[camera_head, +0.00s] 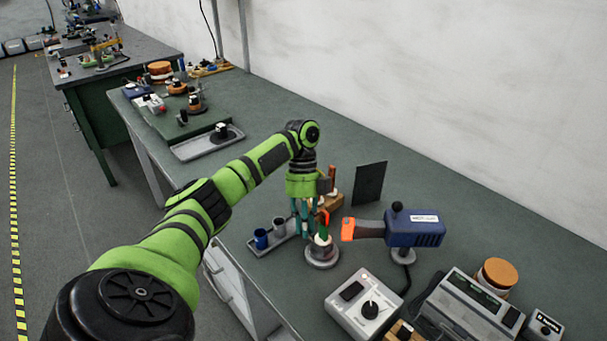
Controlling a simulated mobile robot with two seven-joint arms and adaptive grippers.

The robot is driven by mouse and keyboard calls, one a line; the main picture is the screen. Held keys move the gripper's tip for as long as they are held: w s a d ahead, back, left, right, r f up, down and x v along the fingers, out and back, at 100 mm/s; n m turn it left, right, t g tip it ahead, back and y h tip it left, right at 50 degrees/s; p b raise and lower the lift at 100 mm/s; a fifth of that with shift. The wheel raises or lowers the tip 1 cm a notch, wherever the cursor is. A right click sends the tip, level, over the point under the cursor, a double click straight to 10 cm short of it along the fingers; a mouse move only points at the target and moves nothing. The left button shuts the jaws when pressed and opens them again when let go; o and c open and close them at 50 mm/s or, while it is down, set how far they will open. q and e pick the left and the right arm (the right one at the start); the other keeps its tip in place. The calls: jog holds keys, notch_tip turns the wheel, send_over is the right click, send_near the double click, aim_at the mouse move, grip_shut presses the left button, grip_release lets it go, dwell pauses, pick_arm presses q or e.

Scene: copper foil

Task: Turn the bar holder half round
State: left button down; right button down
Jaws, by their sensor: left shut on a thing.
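The bar holder (321,256) stands upright on the bench, with a round grey base and a narrow upper part with green, white and orange-red on it. My left gripper (307,232) reaches down from above, its teal fingers at the upper part of the holder. It is shut on the holder, though the exact contact is small and partly hidden by the fingers. My right gripper is out of view.
A blue device (415,229) with an orange tip stands close at the right. A small tray (262,252) with cups lies at the left. A dark upright panel (370,183) stands behind. A grey control box (365,309) sits in front.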

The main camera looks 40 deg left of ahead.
pick_arm(q)
jog(key=shift+d+f, duration=0.15)
jog(key=shift+f, duration=0.05)
jog(key=c, duration=1.4)
grip_release()
jog(key=shift+w, duration=0.1)
jog(key=shift+r, duration=0.15)
jog(key=v, duration=1.2)
jog(key=shift+w, duration=0.1)
